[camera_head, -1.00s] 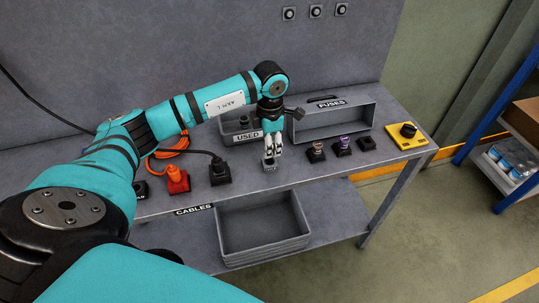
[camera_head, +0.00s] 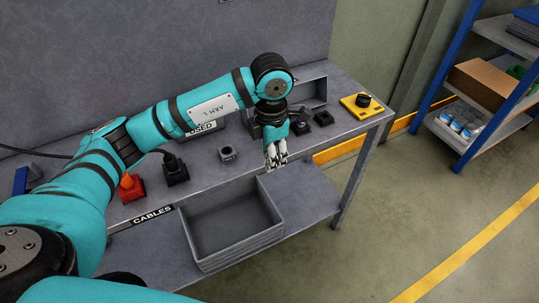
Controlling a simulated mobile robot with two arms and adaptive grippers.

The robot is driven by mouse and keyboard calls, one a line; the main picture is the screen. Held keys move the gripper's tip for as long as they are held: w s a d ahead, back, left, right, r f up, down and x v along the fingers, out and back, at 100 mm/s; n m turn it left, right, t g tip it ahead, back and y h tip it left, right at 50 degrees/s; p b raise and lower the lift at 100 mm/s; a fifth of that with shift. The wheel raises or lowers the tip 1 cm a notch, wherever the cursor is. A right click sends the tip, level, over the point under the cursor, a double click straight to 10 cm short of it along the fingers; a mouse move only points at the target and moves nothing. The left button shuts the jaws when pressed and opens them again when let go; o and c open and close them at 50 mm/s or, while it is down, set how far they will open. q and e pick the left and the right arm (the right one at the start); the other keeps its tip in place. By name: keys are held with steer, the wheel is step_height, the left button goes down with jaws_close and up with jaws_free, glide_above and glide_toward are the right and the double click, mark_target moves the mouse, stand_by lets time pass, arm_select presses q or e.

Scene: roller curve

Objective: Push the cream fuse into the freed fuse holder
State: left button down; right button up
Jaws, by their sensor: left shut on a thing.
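My left gripper (camera_head: 277,163) points down over the front edge of the bench, to the right of a small grey block (camera_head: 227,153) with a dark top opening. It is shut on what seems to be the cream fuse, which can hardly be told apart from the pale fingers. To the right are a dark fuse holder (camera_head: 299,126) and another dark holder (camera_head: 324,118) with no fuse visible in it. My left wrist hides part of the holder row, so I cannot tell which holder is the freed one. My right gripper is not in view.
A red socket (camera_head: 131,189) and a black plug (camera_head: 176,171) stand left on the bench. A yellow switch box (camera_head: 362,105) is at the right end. A grey bin (camera_head: 233,226) sits below the front edge. The USED tray (camera_head: 204,128) is partly hidden behind my arm.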

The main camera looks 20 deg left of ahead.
arm_select(q)
steer(key=shift+w+a+r+b, duration=0.1)
steer(key=shift+w+a+b, duration=0.45)
steer(key=shift+a, duration=1.6)
steer(key=shift+w+a+f+b, duration=0.1)
steer(key=shift+w+a+b, duration=0.45)
steer(key=shift+a, duration=1.65)
steer(key=shift+w+a+r+b, duration=0.1)
steer(key=shift+w+a+b, duration=0.45)
steer(key=shift+a, duration=1.6)
steer(key=shift+s, duration=0.15)
